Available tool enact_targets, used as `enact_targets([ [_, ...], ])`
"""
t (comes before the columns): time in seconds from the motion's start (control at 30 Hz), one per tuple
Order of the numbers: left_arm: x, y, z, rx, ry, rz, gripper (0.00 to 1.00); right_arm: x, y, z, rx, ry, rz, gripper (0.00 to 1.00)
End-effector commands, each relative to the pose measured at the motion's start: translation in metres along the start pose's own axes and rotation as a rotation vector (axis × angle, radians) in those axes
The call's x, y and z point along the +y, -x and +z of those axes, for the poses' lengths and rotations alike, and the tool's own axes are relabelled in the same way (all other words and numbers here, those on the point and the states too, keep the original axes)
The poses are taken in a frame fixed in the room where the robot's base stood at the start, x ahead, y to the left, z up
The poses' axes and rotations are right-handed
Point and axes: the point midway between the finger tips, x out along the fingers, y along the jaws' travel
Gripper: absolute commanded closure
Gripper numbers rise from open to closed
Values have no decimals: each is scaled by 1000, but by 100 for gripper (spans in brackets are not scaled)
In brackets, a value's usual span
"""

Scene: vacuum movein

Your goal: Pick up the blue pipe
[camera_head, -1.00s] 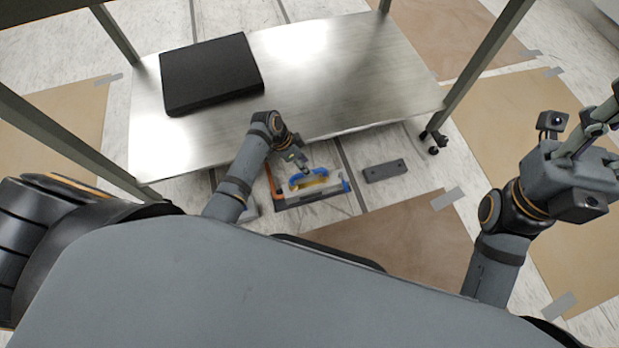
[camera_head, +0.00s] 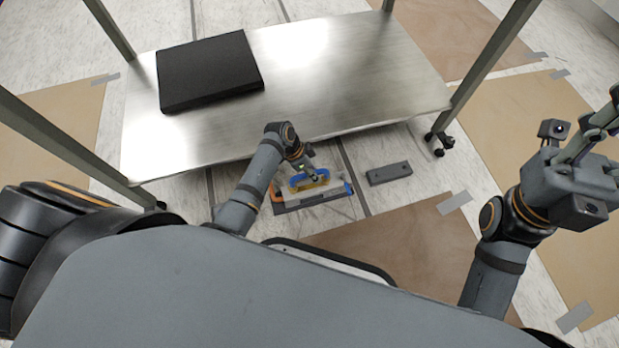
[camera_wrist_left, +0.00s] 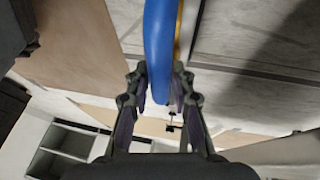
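The blue pipe (camera_head: 298,184) is a curved blue piece in the head view, low on the floor by the table's near edge, with yellow beside it. My left gripper (camera_head: 317,172) reaches down at it. In the left wrist view the blue pipe (camera_wrist_left: 158,45) runs down between the two fingers of my left gripper (camera_wrist_left: 160,80). The fingers stand on either side, close to it; I cannot tell whether they press on it. My right gripper (camera_head: 602,125) is up at the right edge, partly cut off, away from the pipe.
A metal table (camera_head: 330,80) with a black flat case (camera_head: 208,72) stands ahead. A grey and orange tray or case (camera_head: 335,193) lies at the pipe. A dark grey block (camera_head: 389,173) lies to its right. Brown sheets (camera_head: 400,240) cover parts of the floor.

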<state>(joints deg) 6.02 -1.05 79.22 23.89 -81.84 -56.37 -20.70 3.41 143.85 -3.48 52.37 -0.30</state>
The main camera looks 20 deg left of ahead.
Motion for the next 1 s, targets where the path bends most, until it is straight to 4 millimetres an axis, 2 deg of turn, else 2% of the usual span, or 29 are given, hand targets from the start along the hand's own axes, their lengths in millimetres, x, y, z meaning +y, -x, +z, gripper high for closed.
enact_targets([
  [0.03, 0, 0, 0, 0, 0, 0, 88, 0, 0, 0, 1, 0, 0, 60],
  [0.13, 0, 0, 0, 0, 0, 0, 100, 0, 0, 0, 2, -1, 1, 60],
  [0.43, 0, 0, 0, 0, 0, 1, 100, 0, 0, 0, 3, -1, 1, 60],
  [0.57, 1, 7, -3, 0, 0, 0, 100, 1, -5, -1, 2, -2, 2, 60],
  [0.77, 10, 39, -15, 1, 0, 0, 100, 6, -29, -3, 5, -12, 10, 60],
  [0.97, 61, 94, -12, 0, 1, 2, 100, 13, -81, -8, 9, -42, 13, 60],
  [1.0, 67, 95, -9, 0, 1, 3, 100, 12, -81, -10, 11, -51, 7, 60],
])
